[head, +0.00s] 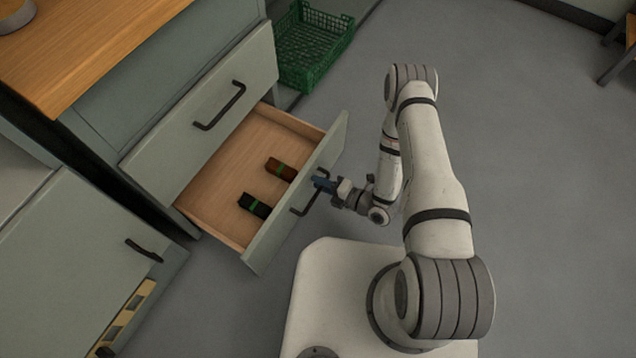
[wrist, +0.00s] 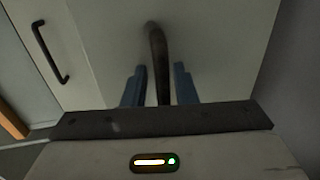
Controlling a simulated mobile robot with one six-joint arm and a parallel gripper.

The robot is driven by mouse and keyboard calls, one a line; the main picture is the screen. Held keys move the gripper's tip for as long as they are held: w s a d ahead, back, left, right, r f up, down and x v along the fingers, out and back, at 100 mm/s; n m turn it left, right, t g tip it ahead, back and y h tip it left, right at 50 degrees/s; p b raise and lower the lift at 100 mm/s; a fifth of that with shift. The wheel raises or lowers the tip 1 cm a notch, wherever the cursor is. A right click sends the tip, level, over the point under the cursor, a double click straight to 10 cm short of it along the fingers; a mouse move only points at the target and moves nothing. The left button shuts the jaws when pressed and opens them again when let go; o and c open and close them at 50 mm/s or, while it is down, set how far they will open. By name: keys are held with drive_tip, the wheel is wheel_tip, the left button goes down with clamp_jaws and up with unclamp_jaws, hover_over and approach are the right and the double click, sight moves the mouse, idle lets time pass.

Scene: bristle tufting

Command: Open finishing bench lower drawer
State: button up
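The finishing bench's lower drawer (head: 210,205) is pulled well out, showing its wooden inside. Its grey-green front (head: 265,245) carries a dark bar handle (head: 300,212). My gripper (head: 322,183) is at the upper end of this handle in the head view. In the wrist view, its blue fingers (wrist: 160,88) stand on either side of the dark handle (wrist: 157,45), with narrow gaps visible between handle and fingers. The gripper looks open around the handle.
A dark bundle (head: 255,206) and a brown bundle (head: 281,169), each with a green band, lie in the drawer. The upper drawer (head: 200,115) is shut above it. A green crate (head: 312,45) stands behind. Floor (head: 540,150) to the right is clear.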

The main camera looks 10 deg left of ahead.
drive_tip(key=shift+o, duration=0.3)
drive_tip(key=shift+s+f, duration=0.1)
drive_tip(key=shift+s, duration=0.05)
drive_tip(key=p+v, duration=0.2)
drive_tip(key=v, duration=0.5)
drive_tip(key=shift+d, duration=0.35)
